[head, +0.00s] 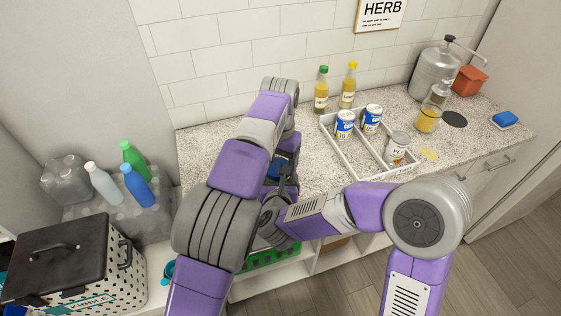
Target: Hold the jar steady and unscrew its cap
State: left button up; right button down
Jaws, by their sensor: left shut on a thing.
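My left gripper (286,168) points down over the front part of the counter and is shut on a blue thing (273,169), of which only a small patch shows between the arms. I cannot tell whether this is the jar or its cap. My right forearm reaches in from the right at the counter's front edge, and its gripper (279,196) is close to the left one, mostly hidden by arm links. Whether its fingers are open or shut is not clear.
A white divided tray (346,157) with two blue-white cans (345,125) and a lidded jar-like container (397,147) stands to the right. Two yellow bottles (321,92) (348,86) stand behind. A polka-dot bin (70,260) stands at left.

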pick_arm(q)
jog(key=n, duration=0.6)
jog(key=shift+s+d, duration=0.15)
jog(key=shift+d, duration=0.2)
jog(key=n, duration=0.6)
jog(key=shift+a+r+n, duration=0.1)
jog(key=shift+a+n, duration=0.05)
jog(key=shift+n, duration=0.25)
jog(key=shift+w+r, duration=0.15)
jog(key=shift+w, duration=0.05)
jog(key=shift+r, duration=0.95)
jog(key=shift+r, duration=0.1)
